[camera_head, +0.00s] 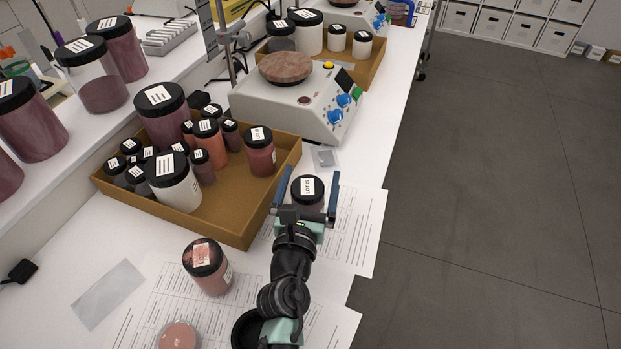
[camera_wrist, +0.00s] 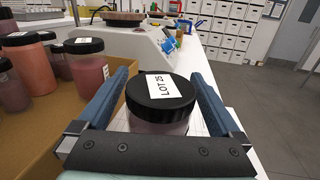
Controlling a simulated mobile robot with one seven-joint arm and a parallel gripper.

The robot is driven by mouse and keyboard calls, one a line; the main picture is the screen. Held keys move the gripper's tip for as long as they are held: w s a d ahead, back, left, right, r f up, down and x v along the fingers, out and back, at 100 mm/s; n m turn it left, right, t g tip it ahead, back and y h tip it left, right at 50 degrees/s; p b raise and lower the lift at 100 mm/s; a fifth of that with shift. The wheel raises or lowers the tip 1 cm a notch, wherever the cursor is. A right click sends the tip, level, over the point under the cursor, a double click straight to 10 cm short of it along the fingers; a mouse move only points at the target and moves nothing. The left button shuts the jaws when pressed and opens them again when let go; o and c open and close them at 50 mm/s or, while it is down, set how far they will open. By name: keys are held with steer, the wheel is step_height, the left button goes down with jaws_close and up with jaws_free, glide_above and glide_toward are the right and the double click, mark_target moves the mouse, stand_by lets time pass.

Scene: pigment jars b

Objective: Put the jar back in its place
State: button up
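A jar with a black lid and a white label (camera_head: 308,187) stands on the bench at the right of the cardboard tray. In the wrist view the label on this jar (camera_wrist: 162,92) reads LOT 25. My gripper (camera_head: 308,177) is open, with its blue fingers on either side of the jar and gaps showing beside the lid in the wrist view (camera_wrist: 160,75). The cardboard tray (camera_head: 172,213) holds several black-lidded jars of different sizes, and has some bare floor at its front right (camera_head: 235,205).
A jar of pink material (camera_head: 207,268) and a small round dish of pink powder (camera_head: 178,336) stand on printed sheets (camera_head: 360,228) near my arm. A hotplate stirrer (camera_head: 290,105) stands behind the tray. The bench's right edge is close to my gripper.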

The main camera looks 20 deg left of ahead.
steer(key=shift+r, duration=0.15)
steer(key=s, duration=0.4)
steer(key=s+d, duration=0.1)
steer(key=s, duration=0.3)
steer(key=s+d, duration=0.1)
steer(key=s, duration=0.3)
steer(key=shift+w, duration=0.1)
steer(key=w+d+r+m+t+h, duration=0.1)
steer(key=w+d+r+m, duration=0.15)
steer(key=r+m, duration=0.45)
steer(key=w+d+r+m+t+h, duration=0.25)
steer(key=r+m, duration=0.25)
steer(key=r, duration=0.4)
steer(key=w+d+r+m+t+h, duration=0.1)
steer(key=d+r+m, duration=0.2)
steer(key=r+m, duration=0.45)
steer(key=s+d+r+m+t, duration=0.1)
steer(key=s+r+m, duration=0.2)
steer(key=r+m, duration=0.3)
steer(key=s+d+r+m+t+y, duration=0.1)
steer(key=s+d+r+m+t, duration=0.1)
steer(key=r+m, duration=0.4)
steer(key=s+d+r+m+t, duration=0.1)
steer(key=s+r+m, duration=0.3)
steer(key=r, duration=1)
steer(key=shift+s+d+m+t+y, duration=0.4)
steer(key=shift+m+t, duration=0.15)
steer(key=shift+m, duration=0.6)
